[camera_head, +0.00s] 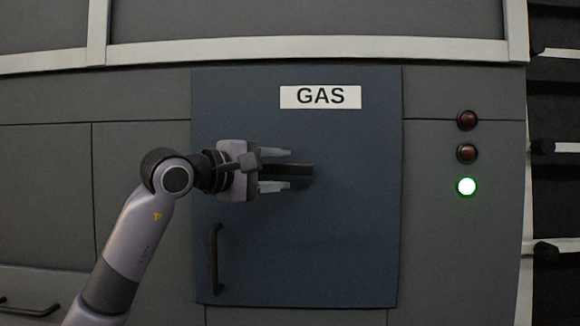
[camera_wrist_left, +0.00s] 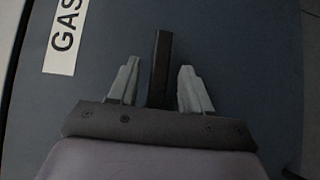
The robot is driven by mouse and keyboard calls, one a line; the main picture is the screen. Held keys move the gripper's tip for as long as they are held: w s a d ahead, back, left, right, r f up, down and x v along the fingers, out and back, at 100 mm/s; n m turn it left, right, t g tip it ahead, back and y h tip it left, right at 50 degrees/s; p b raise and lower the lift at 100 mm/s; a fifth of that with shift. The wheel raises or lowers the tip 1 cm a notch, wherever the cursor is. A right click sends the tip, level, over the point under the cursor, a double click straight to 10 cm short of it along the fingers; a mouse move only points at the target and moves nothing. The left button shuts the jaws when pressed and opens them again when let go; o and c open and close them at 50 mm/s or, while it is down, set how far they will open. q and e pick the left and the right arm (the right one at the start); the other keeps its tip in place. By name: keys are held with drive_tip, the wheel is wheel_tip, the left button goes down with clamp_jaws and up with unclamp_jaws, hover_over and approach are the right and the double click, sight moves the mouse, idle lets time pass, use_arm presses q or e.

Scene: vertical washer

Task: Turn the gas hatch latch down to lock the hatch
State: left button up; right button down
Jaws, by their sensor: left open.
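The gas hatch (camera_head: 340,230) is a dark blue panel with a white GAS label (camera_head: 320,96); it looks flush with the grey front. Its latch (camera_head: 298,170) is a dark bar lying horizontal near the middle of the hatch. My left gripper (camera_head: 274,171) is open, with one finger above and one below the latch. In the left wrist view the latch (camera_wrist_left: 160,62) stands between the two grey fingers (camera_wrist_left: 158,85), with a gap on each side. The latch's near part is hidden by the gripper. My right gripper is not in view.
A black curved handle (camera_head: 217,258) sits low on the hatch's left side. Right of the hatch are two dark red lamps (camera_head: 467,119) and a lit green lamp (camera_head: 466,187). A pale frame rail (camera_head: 300,47) runs above. The hatch front right of the latch is clear.

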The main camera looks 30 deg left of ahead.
sight(285, 170)
use_arm(q)
drive_tip(key=x, duration=0.3)
drive_tip(key=shift+w+d, duration=0.1)
drive_tip(key=shift+w, duration=0.05)
clamp_jaws()
drive_tip(key=shift+p, duration=0.4)
